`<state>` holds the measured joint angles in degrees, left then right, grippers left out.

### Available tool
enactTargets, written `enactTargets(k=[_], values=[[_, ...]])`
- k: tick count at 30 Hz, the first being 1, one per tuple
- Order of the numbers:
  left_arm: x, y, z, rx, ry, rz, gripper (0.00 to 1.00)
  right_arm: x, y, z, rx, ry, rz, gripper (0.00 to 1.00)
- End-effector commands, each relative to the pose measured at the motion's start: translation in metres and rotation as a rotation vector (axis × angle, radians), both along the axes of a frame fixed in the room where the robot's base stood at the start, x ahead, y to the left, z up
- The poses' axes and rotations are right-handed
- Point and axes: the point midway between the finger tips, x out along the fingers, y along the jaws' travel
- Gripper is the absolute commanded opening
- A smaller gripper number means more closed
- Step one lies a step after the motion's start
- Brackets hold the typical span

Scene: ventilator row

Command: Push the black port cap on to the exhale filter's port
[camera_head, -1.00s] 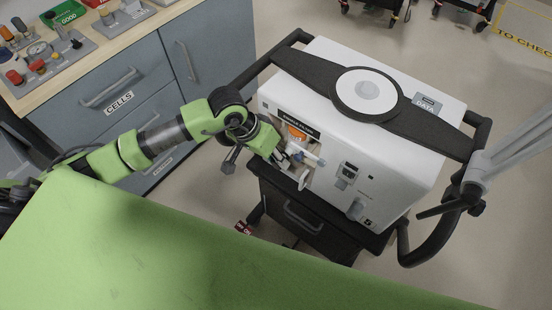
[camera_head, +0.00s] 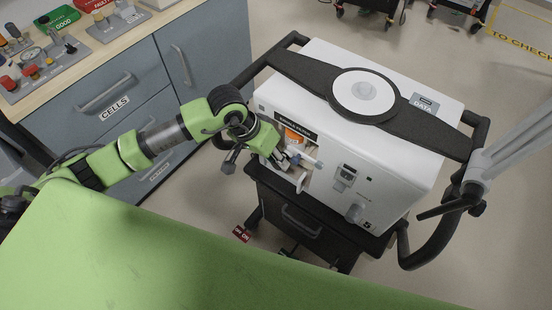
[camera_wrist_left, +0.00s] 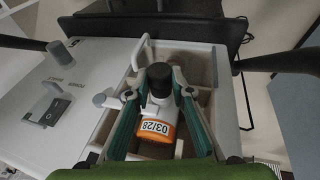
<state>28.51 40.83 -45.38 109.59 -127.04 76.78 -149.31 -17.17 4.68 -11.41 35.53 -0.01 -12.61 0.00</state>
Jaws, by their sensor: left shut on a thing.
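The black port cap (camera_wrist_left: 159,80) shows between my left fingertips in the left wrist view. My left gripper (camera_wrist_left: 158,88) is shut on it. The exhale filter (camera_wrist_left: 156,127), a pale body with an orange label reading 03/28, sits in the open bay right behind the cap. The cap lines up with the filter and overlaps it in this view; I cannot tell whether it is fully seated on the port. In the head view my left gripper (camera_head: 281,159) reaches into the bay, and the orange label (camera_head: 293,138) shows above it. My right gripper is not in view.
The white ventilator (camera_head: 385,150) stands on a dark cart (camera_head: 300,215). A pale spout (camera_head: 308,161) sticks out close beside my gripper. An open white flap (camera_head: 302,182) is at the bay's edge. A green surface (camera_head: 150,250) fills the foreground.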

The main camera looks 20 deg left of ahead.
Motion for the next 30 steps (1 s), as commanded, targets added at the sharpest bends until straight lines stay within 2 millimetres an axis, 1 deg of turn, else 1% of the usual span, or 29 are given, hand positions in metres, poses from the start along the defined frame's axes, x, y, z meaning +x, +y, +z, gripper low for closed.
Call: enactTargets(k=[2, 3, 4, 5, 12, 16, 20, 27, 30], values=[[0.000, 0.000, 0.000, 0.000, 0.000, 0.000, 0.00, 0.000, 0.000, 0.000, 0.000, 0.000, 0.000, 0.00], [0.000, 0.000, 0.000, 0.000, 0.000, 0.000, 0.31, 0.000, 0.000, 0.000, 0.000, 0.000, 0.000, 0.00], [0.000, 0.000, 0.000, 0.000, 0.000, 0.000, 0.39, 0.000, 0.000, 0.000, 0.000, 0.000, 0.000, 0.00], [0.000, 0.000, 0.000, 0.000, 0.000, 0.000, 0.41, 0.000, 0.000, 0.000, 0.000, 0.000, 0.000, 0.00], [0.000, 0.000, 0.001, -0.001, -0.001, -0.001, 0.41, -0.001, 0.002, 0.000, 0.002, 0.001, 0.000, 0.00], [0.000, 0.003, 0.008, -0.001, -0.003, 0.000, 0.41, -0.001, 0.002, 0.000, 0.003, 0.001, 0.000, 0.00], [-0.004, 0.011, 0.028, 0.002, -0.006, -0.001, 0.41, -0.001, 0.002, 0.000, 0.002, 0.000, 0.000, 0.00], [-0.015, 0.028, 0.075, 0.003, -0.005, 0.001, 0.41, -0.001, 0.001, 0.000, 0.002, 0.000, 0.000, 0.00], [-0.018, 0.034, 0.091, 0.003, -0.004, 0.001, 0.41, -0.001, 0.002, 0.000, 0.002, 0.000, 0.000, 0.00]])
